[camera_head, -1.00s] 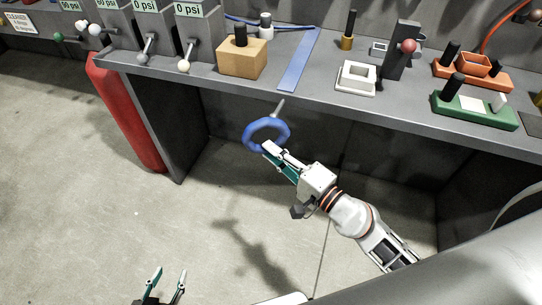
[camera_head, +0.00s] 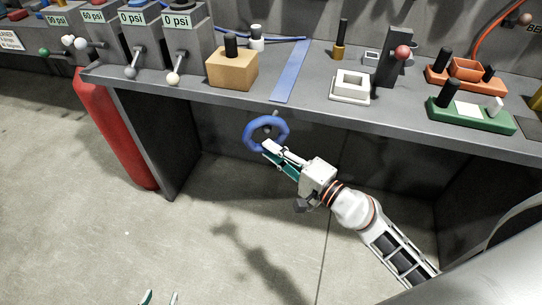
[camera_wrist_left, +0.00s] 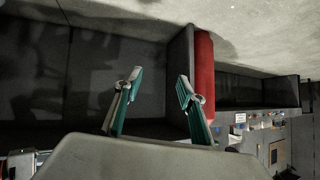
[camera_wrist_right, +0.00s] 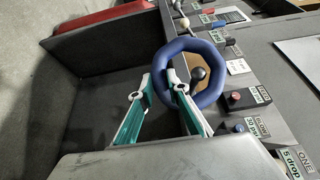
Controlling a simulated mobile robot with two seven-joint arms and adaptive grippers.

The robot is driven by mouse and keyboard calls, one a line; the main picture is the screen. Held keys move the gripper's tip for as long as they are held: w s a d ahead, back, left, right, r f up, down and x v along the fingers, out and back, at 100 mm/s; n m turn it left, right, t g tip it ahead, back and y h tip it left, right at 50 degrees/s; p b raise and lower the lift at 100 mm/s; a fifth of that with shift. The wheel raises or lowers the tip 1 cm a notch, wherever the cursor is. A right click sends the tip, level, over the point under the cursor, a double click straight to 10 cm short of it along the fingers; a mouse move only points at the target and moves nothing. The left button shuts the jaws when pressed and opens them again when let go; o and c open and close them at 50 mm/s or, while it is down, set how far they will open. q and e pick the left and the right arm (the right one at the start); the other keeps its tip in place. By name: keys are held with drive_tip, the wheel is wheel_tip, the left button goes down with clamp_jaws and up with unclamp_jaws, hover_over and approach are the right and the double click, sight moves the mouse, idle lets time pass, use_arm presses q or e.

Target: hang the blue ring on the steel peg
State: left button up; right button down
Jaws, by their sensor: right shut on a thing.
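The blue ring (camera_head: 249,133) hangs in the air just in front of the bench's front edge. My right gripper (camera_head: 271,149) is shut on the ring's lower rim; the right wrist view shows the ring (camera_wrist_right: 222,76) upright at the fingers (camera_wrist_right: 165,82). The steel peg (camera_head: 267,129) sticks out from the bench front.
The grey bench (camera_head: 200,95) carries a wooden block (camera_head: 233,70), a blue strip (camera_head: 290,72), a white square holder (camera_head: 350,88) and a green block (camera_head: 470,118). A red cylinder (camera_head: 115,135) leans at the bench's left leg. The floor below is clear.

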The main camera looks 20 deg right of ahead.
drive_tip(key=shift+w+d+f+b, duration=0.15)
drive_tip(key=shift+w+d+b, duration=0.35)
drive_tip(key=shift+w, duration=0.3)
drive_tip(key=shift+w+d+b, duration=0.35)
drive_tip(key=shift+w+d, duration=0.2)
drive_tip(key=shift+w, duration=0.2)
drive_tip(key=shift+w+d+f+b, duration=0.15)
drive_tip(key=shift+w+f+b, duration=0.05)
drive_tip(key=shift+f+b, duration=0.2)
drive_tip(key=shift+w+d+f+b, duration=0.15)
drive_tip(key=shift+w+f+b, duration=0.1)
drive_tip(key=shift+f, duration=0.2)
drive_tip(key=shift+f, duration=0.15)
drive_tip(key=c, duration=1.8)
unclamp_jaws()
drive_tip(key=shift+c, duration=0.2)
